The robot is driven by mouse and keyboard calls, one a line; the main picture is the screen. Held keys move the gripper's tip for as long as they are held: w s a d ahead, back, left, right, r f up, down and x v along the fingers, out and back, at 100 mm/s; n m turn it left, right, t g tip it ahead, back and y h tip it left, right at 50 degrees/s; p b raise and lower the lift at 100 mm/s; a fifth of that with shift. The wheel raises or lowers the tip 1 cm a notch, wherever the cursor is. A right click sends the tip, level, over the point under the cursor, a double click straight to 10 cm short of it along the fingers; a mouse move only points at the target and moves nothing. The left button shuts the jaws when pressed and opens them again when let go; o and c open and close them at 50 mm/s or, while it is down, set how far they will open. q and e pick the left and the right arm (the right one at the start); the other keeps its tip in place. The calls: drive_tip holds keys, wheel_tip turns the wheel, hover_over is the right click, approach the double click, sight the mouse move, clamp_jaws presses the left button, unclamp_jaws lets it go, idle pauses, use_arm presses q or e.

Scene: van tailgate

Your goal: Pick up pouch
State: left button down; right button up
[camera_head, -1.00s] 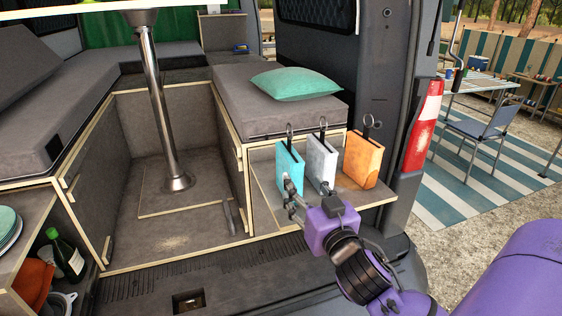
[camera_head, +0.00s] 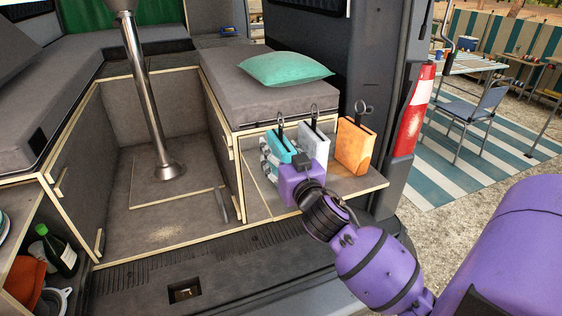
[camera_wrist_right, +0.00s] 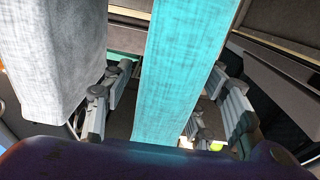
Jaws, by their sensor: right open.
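Three pouches with dark ring clips on top stand upright on the tailgate shelf: a turquoise one (camera_head: 281,148), a light grey one (camera_head: 316,145) and an orange one (camera_head: 355,146). My right gripper (camera_head: 279,162) is at the turquoise pouch, and its palm hides the lower part of it. In the right wrist view the turquoise pouch (camera_wrist_right: 178,60) runs between the two open fingers (camera_wrist_right: 172,98), with a gap visible on each side. The grey pouch (camera_wrist_right: 50,55) stands close beside the left finger there. My left gripper is not in view.
The shelf (camera_head: 374,183) is bare to the right of the orange pouch. Behind it is a bench cushion (camera_head: 240,95) with a green pillow (camera_head: 286,69). A metal table post (camera_head: 150,100) stands to the left. A green bottle (camera_head: 59,252) is at lower left.

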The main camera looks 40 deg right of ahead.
clamp_jaws()
idle(0.3)
